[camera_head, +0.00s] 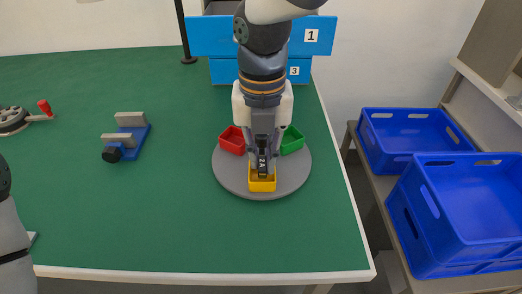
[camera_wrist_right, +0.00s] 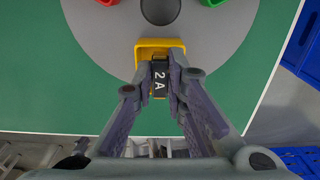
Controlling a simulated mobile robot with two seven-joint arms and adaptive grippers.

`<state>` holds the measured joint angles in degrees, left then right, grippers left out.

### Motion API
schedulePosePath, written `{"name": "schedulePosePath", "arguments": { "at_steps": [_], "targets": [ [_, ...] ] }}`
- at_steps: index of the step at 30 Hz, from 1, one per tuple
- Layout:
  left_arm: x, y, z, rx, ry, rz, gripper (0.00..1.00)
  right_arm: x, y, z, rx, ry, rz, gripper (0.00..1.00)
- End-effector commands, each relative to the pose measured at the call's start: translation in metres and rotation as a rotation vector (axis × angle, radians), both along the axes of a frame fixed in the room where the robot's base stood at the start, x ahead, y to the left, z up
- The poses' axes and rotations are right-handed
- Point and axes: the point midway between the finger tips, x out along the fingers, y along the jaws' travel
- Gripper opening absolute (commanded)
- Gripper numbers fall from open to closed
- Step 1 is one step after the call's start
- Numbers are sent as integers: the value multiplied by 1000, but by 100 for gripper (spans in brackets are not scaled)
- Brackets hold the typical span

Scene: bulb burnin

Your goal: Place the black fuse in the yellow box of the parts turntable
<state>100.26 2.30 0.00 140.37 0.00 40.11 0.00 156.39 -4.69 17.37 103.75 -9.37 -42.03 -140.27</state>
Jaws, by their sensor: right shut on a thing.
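The black fuse (camera_head: 262,162), marked "2A", is held upright over the yellow box (camera_head: 262,184) at the front of the grey round parts turntable (camera_head: 230,182). My right gripper (camera_head: 262,150) comes from above and is shut on the fuse. In the right wrist view the fuse (camera_wrist_right: 160,80) sits between the fingertips (camera_wrist_right: 160,74), in front of the yellow box (camera_wrist_right: 152,43). The fuse's lower end is at the box opening; I cannot tell whether it touches the floor of the box. My left arm shows at the left edge, its gripper out of view.
A red box (camera_head: 232,140) and a green box (camera_head: 292,140) stand on the turntable. A blue vise (camera_head: 127,137) and a red-handled device (camera_head: 22,118) are left on the green table (camera_head: 150,215). Blue drawers (camera_head: 215,36) stand behind; blue crates (camera_head: 465,215) are at right.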

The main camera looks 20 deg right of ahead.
Motion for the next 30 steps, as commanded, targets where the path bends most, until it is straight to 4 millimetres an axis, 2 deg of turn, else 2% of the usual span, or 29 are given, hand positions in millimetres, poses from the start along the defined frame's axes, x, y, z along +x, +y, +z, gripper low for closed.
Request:
{"name": "schedulePosePath", "arguments": {
  "at_steps": [5, 19, 20, 21, 22, 30],
  "targets": [
    [1, 0, 1, 0, -2, 0, 98, 0, 0, 1, 0, -2, 0, 0],
    [1, 0, 1, 0, -2, 0, 98, 0, 0, -12, 2, 2, -1, 0],
    [1, 0, 0, 0, -2, 0, 98, -1, 0, -12, 2, 2, -1, 19],
    [0, 0, 0, 0, -2, 0, 98, -1, 0, -13, 1, 3, -1, 28],
    [0, 0, 0, 0, -1, 0, 98, -1, 0, -13, 1, 4, -1, 33],
    [0, 0, 0, 0, 0, 0, 98, -2, 0, -14, 0, 8, 0, 33]
  ]
}}
